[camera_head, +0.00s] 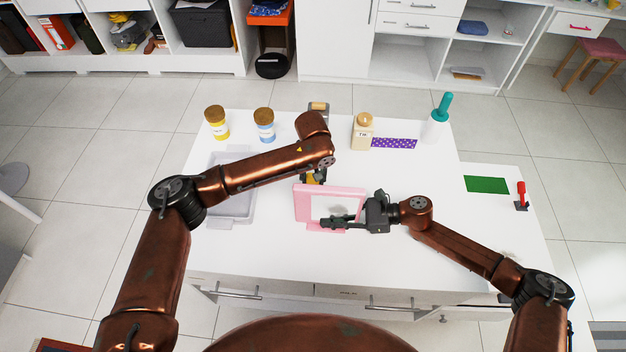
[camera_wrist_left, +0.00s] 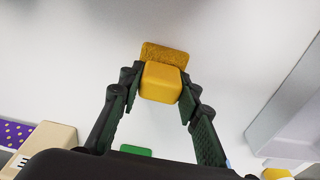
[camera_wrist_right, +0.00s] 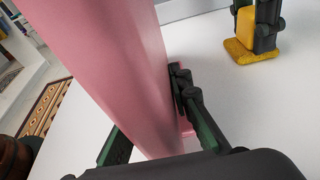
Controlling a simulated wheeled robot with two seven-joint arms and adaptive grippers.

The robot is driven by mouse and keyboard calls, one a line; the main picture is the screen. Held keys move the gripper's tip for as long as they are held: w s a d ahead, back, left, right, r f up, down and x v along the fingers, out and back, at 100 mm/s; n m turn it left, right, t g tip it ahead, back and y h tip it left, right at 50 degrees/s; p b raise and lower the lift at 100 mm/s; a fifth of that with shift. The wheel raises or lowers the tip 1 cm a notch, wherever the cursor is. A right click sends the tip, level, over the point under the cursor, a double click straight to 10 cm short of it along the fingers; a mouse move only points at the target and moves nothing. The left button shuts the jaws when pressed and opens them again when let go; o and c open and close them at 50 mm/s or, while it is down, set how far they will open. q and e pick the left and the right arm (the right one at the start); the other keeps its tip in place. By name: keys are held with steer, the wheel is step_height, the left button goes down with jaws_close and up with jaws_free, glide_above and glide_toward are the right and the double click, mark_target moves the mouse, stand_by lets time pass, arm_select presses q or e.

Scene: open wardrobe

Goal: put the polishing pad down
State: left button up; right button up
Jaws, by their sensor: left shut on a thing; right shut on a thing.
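The polishing pad (camera_wrist_left: 163,52) has a yellow block handle (camera_wrist_left: 161,83) and a rough mustard underside. My left gripper (camera_wrist_left: 160,88) is shut on the handle; in the head view the arm mostly hides the pad (camera_head: 310,181). In the right wrist view the pad (camera_wrist_right: 250,50) is upright, rough side down, at or just above the white table; I cannot tell if it touches. My right gripper (camera_head: 337,221) is shut on the pink-framed mirror (camera_head: 316,190), which stands raised and tilted just in front of the pad; its frame fills much of the right wrist view (camera_wrist_right: 110,60).
A grey tray (camera_head: 247,205) lies left on the table (camera_head: 265,255). A green mat (camera_head: 486,184) lies right.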

arm_select(q)
step_height(320, 180, up, 10)
stand_by(0.4)
steer(key=shift+r, duration=0.1)
stand_by(0.5)
step_height(320, 180, down, 10)
steer(key=shift+f, duration=0.1)
stand_by(0.4)
steer(key=o, duration=1.1)
steer(key=shift+c, duration=0.2)
